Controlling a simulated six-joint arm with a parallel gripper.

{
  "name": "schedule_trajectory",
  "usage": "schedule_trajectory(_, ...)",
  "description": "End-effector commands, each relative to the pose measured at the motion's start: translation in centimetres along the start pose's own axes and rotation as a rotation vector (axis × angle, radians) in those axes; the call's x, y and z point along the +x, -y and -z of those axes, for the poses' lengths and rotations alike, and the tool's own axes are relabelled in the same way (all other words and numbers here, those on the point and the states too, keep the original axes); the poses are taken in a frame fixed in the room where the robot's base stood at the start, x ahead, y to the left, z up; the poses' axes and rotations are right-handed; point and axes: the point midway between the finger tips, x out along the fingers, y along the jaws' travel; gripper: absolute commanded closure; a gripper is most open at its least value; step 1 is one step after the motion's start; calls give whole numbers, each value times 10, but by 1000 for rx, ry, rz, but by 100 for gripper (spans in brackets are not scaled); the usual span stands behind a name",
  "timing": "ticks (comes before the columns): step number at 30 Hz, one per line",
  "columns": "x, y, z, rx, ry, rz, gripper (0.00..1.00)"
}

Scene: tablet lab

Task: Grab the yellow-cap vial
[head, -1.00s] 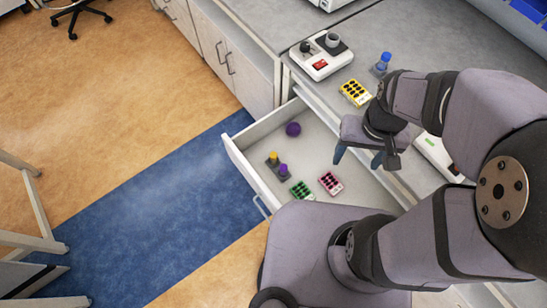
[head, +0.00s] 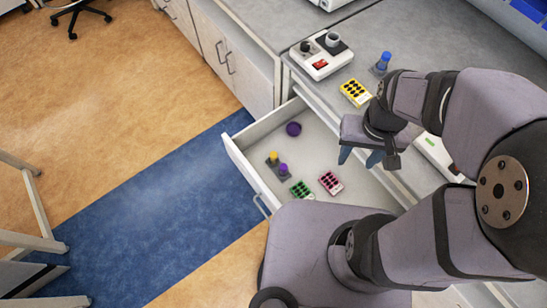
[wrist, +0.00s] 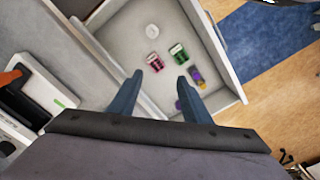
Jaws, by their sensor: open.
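The yellow-cap vial (head: 273,156) stands in a small dark holder inside the open drawer in the head view. A purple-cap vial (head: 283,169) stands right beside it in the same holder. My gripper (head: 359,157) is open and empty above the drawer, to the right of the vials and well apart from them. In the wrist view, my gripper (wrist: 160,78) has its two fingers spread over the drawer. The purple-cap vial (wrist: 196,73) shows just beyond the right finger there.
The drawer (head: 240,165) has raised walls. It also holds a purple round object (head: 293,129), a green rack (head: 301,190) and a pink rack (head: 331,182). On the counter are a yellow rack (head: 355,93), a blue-cap vial (head: 382,64) and a white device (head: 321,57).

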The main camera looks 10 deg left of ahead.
Motion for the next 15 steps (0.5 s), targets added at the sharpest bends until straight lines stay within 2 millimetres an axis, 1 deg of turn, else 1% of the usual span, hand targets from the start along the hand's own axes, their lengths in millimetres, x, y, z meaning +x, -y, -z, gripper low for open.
schedule_trajectory(2,2,0,1,-1,-2,-1,56)
schedule_trajectory(5,12,-1,6,-7,-16,-8,56)
schedule_trajectory(8,32,-2,20,-23,-54,-22,56)
schedule_trajectory(11,62,-2,42,-49,-118,-37,56)
schedule_trajectory(15,113,8,79,-107,-235,-37,56)
